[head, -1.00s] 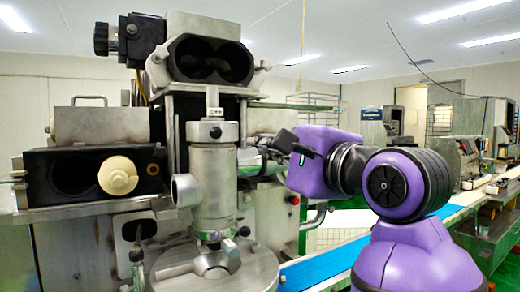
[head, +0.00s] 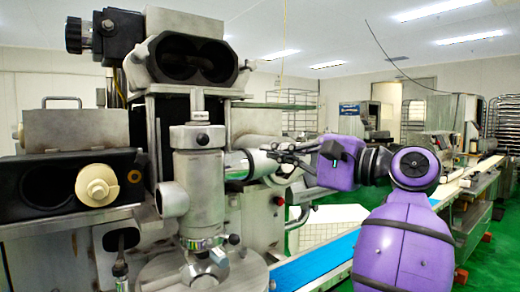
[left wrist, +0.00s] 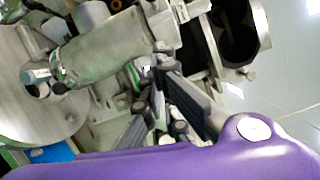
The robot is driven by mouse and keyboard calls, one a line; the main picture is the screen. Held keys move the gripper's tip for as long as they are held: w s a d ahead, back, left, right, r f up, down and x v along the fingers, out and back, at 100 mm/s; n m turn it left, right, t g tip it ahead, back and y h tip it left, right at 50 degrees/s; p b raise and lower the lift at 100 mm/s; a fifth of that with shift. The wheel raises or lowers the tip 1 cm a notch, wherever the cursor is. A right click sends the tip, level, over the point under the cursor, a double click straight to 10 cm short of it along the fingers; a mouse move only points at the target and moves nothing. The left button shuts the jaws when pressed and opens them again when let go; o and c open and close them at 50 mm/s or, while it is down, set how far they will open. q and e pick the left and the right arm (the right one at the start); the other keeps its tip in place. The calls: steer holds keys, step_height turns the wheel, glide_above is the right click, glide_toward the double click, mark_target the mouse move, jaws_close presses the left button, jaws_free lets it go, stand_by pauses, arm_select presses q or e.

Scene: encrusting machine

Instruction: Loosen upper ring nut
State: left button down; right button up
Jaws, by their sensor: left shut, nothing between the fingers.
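The upright steel cylinder (head: 199,185) stands at the front of the encrusting machine. A collar (head: 197,137) with a black knob rings its top, and a knurled ring (head: 203,242) sits at its foot; I cannot tell for certain which ring is the upper ring nut. A horizontal cylinder (head: 240,165) juts out to its right. My left gripper (head: 268,150) is at the right of these parts, shut and empty; contact cannot be told. In the left wrist view its dark fingers (left wrist: 160,95) point toward the machine, near the upright cylinder (left wrist: 100,47). My right gripper is not in view.
A double-barrelled black housing (head: 190,60) sits above the cylinder. A black block with a cream knob (head: 98,185) is at the left. A round plate (head: 165,275) lies below.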

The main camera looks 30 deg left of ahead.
mark_target(202, 139)
arm_select(q)
steer(key=a, duration=0.3)
steer(key=s+a+p, duration=0.1)
steer(key=a, duration=0.2)
steer(key=s+a+r+p, duration=0.1)
steer(key=a, duration=0.2)
steer(key=shift+a, duration=0.15)
steer(key=shift+s+a+r, duration=0.1)
steer(key=shift+s+a, duration=0.05)
steer(key=shift+s, duration=0.35)
steer(key=shift+s+a+f+b, duration=0.1)
steer(key=shift+s+f+b, duration=0.05)
steer(key=shift+s+b, duration=0.25)
steer(key=shift+s+a+f+b, duration=0.1)
steer(key=shift+s+b, duration=0.3)
steer(key=shift+s+r, duration=0.2)
steer(key=shift+r, duration=0.05)
